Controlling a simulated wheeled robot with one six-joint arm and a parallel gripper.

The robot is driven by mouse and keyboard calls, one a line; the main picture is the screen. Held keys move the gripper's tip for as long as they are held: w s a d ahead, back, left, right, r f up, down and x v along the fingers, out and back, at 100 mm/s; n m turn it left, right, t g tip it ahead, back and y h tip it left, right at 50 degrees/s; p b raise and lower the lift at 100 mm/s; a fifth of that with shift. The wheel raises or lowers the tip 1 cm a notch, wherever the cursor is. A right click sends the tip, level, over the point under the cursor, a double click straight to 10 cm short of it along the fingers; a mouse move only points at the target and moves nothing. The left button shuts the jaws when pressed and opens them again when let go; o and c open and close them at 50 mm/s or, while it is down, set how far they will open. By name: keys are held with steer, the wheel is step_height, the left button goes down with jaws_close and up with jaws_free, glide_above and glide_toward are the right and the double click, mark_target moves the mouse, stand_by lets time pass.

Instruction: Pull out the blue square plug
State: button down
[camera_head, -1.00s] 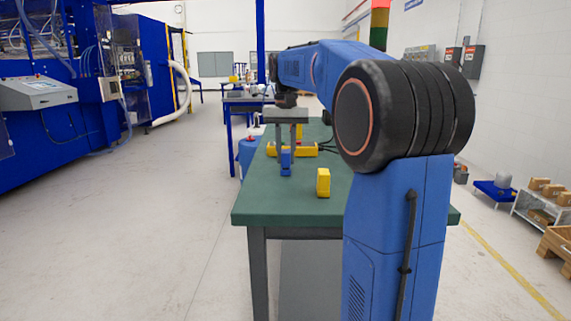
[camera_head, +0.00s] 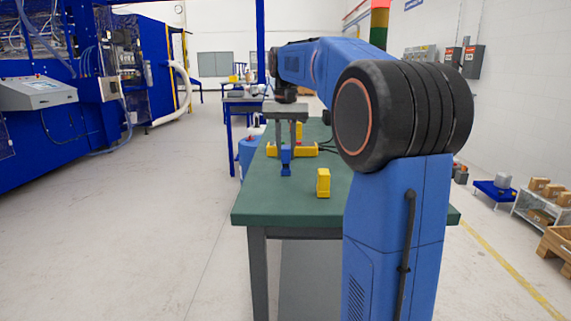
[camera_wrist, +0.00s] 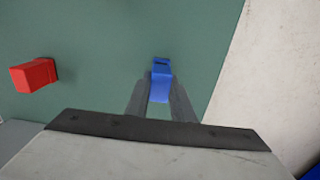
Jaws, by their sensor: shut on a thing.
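The blue square plug (camera_wrist: 160,82) sits between the two grey fingers of my gripper (camera_wrist: 161,80) in the wrist view, with a small dark mark on its far end. My gripper is shut on it. In the head view the blue plug (camera_head: 286,153) shows under the grey gripper body, over the green table (camera_head: 262,203).
A yellow block (camera_head: 323,183) stands on the table nearer the front. A yellow fixture (camera_head: 306,150) lies behind the plug. A red block (camera_wrist: 34,75) is at the left in the wrist view. The table's edge runs close on the right there.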

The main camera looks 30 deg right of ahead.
mark_target(286, 147)
steer(key=shift+r, duration=2.5)
